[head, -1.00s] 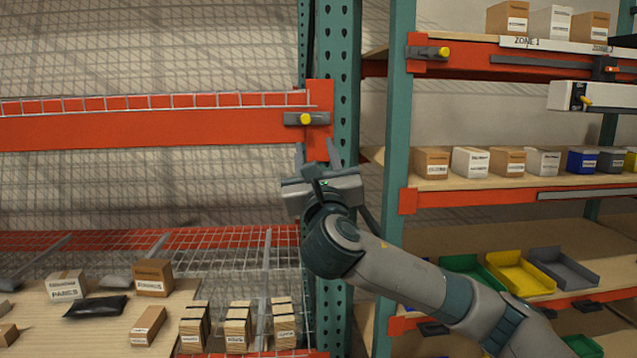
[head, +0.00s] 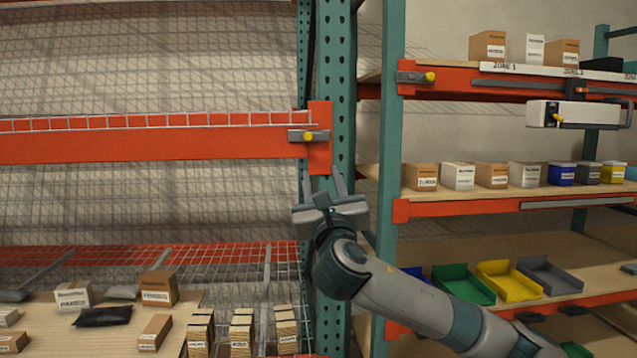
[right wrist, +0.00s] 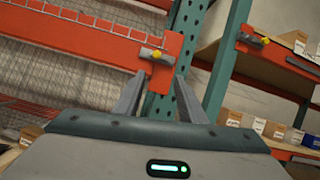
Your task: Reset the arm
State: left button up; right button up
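My right gripper (head: 322,182) is raised in front of the teal rack upright (head: 336,75) in the head view. Its two fingers stand apart and point up, with nothing between them. In the right wrist view the gripper (right wrist: 158,74) also shows parted, empty fingers. A grey latch with a yellow knob (head: 308,136) sits on the end of the orange beam (head: 150,146), just above the fingertips in the picture. The latch also shows between and beyond the fingers in the right wrist view (right wrist: 157,54). My left gripper is not in view.
A shelf rack at the right holds several small boxes (head: 457,176) and coloured bins (head: 508,281). A white unit with a yellow lever (head: 545,114) hangs there. Cartons and stacked packs (head: 241,333) lie on the lower left deck (head: 80,340). The uprights stand close to my right arm.

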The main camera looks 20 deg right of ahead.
jog(key=shift+s, duration=0.1)
